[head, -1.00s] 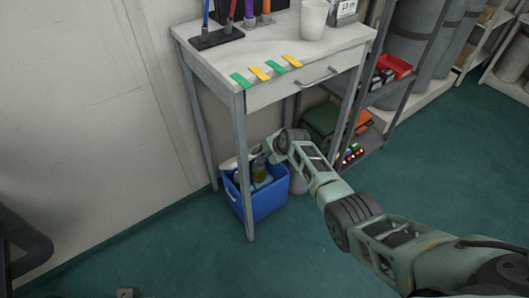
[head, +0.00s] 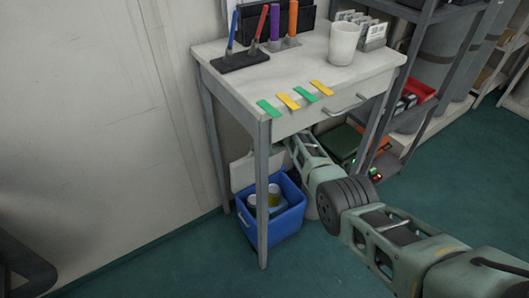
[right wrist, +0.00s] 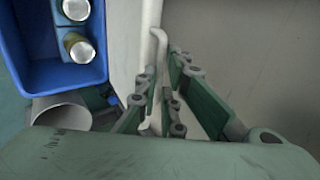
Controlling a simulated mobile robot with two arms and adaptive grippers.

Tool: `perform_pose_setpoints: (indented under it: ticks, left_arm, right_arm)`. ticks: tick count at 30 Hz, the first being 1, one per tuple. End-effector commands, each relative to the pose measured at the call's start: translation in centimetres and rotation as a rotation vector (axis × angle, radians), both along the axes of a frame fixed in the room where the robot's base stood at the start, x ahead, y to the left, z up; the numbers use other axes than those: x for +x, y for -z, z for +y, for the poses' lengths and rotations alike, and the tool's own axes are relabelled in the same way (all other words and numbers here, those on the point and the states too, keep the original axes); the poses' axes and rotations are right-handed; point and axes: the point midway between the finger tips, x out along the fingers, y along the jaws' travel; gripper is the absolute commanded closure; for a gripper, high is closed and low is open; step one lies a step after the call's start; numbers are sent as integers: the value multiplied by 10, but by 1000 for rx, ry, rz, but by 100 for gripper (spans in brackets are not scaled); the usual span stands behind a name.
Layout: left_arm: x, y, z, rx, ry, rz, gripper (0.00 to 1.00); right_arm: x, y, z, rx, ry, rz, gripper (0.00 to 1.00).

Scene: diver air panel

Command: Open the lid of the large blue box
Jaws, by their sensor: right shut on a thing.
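The large blue box (head: 284,225) stands on the floor under the white table, partly behind a table leg. Its white lid (head: 242,172) is raised and stands steeply at the box's back left side. Cans show inside the open box, and in the right wrist view the blue box (right wrist: 45,77) lies left of the lid (right wrist: 127,45). My right arm reaches under the table; its gripper is hidden in the head view. In the right wrist view my right gripper (right wrist: 165,90) is shut on the lid's pale handle (right wrist: 153,60). My left gripper is not in view.
The white table (head: 300,75) overhangs the box and carries pens, colored strips and a white cup (head: 343,43). Its front leg (head: 262,195) stands before the box. A white cylinder (right wrist: 62,112) lies beside the box. The green floor in front is clear.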

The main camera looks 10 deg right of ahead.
Motion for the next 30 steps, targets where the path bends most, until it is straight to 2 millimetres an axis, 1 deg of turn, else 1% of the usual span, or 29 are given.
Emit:
perform_pose_setpoints:
  ticks: [1,3,16,17,23,30]
  left_arm:
    - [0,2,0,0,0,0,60]
    - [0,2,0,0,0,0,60]
    - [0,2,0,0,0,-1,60]
    - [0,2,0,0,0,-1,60]
    - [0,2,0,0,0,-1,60]
    - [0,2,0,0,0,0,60]
  right_arm:
    - [4,-4,1,2,2,-9,100]
    - [5,-5,1,2,2,-9,100]
    - [7,-7,1,2,3,-12,100]
    - [7,-7,1,2,3,-12,91]
    - [5,-5,1,1,1,-8,74]
    - [4,-3,1,1,1,-4,74]
